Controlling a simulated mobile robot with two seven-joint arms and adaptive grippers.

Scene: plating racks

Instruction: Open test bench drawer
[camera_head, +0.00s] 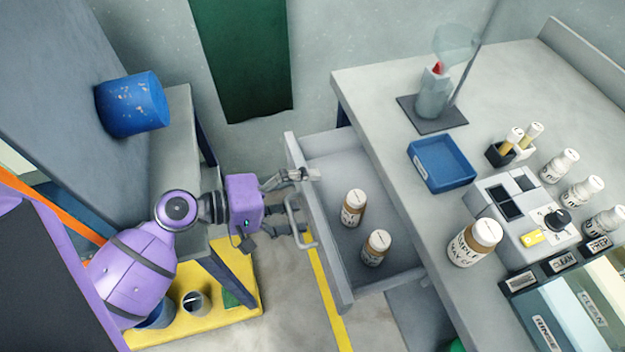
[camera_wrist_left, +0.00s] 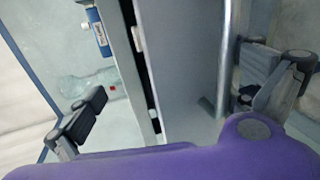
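The test bench drawer (camera_head: 330,225) stands pulled out from the grey bench (camera_head: 380,95), and its inside shows. Two brown bottles with white caps, one (camera_head: 353,208) behind the other (camera_head: 376,248), stand upright in it. A bent metal bar handle (camera_head: 299,222) is on the drawer front. My left gripper (camera_head: 303,203) is open at the drawer front, one finger near the top edge and one lower by the handle. In the left wrist view the handle (camera_wrist_left: 226,65) lies between the spread fingers, nearer the right one; contact cannot be told. My right gripper is not in view.
On the bench are a blue tray (camera_head: 441,164), a bottle on a dark plate (camera_head: 433,95), a grey instrument (camera_head: 522,207) and several white bottles. A blue bucket (camera_head: 133,104) is at left. Bare floor with a yellow line (camera_head: 328,300) lies before the drawer.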

